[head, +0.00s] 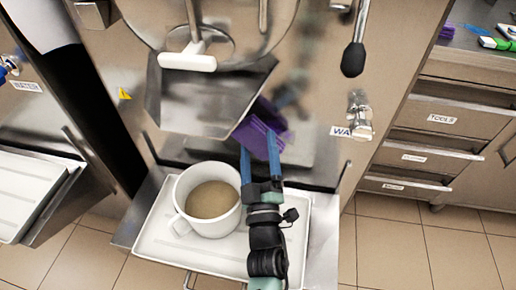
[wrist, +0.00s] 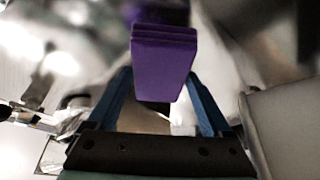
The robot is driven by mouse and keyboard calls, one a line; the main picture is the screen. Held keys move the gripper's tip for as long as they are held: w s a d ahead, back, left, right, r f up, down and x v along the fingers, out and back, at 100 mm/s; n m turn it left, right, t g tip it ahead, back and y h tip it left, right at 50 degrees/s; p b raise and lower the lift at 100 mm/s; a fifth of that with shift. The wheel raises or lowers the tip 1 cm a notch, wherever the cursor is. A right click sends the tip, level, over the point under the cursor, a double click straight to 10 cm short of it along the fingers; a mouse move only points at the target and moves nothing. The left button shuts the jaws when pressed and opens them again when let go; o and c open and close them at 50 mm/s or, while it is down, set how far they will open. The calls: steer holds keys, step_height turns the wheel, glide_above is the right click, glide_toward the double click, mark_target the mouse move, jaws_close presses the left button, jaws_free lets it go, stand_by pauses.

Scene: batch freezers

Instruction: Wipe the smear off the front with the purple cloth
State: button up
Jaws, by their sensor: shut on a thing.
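The purple cloth (head: 262,128) is a folded, layered pad held against or very near the lower steel front (head: 318,100) of the middle machine, just right of its chute. My gripper (head: 259,146) is shut on the cloth, with one blue finger at each side. In the wrist view the cloth (wrist: 163,60) sticks out past the fingertips of my gripper (wrist: 158,78). I cannot tell whether the cloth touches the panel. I cannot make out a distinct smear; the arm's reflection and the cloth cover part of the front.
A steel chute (head: 205,100) juts out left of the cloth. A white mug (head: 183,192) of brownish liquid stands on a white tray (head: 160,252) below, close beside my gripper. A tap (head: 358,108) and a black-knobbed lever (head: 353,58) protrude at right. Drawers (head: 440,118) stand farther right.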

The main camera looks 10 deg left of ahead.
steer(key=shift+w, duration=1)
steer(key=shift+d+r+p, duration=0.2)
steer(key=shift+d+p, duration=0.65)
steer(key=shift+d, duration=0.2)
steer(key=shift+s+d+f+p, duration=0.15)
steer(key=shift+d+p, duration=0.25)
steer(key=shift+d, duration=0.4)
steer(key=shift+d+p, duration=0.65)
steer(key=shift+d, duration=1.2)
steer(key=shift+a+f+b, duration=0.1)
steer(key=shift+a+b, duration=0.5)
steer(key=shift+a, duration=0.7)
steer(key=shift+w+a, duration=0.2)
steer(key=shift+a, duration=0.45)
steer(key=shift+a+b, duration=1.3)
steer(key=shift+a, duration=0.6)
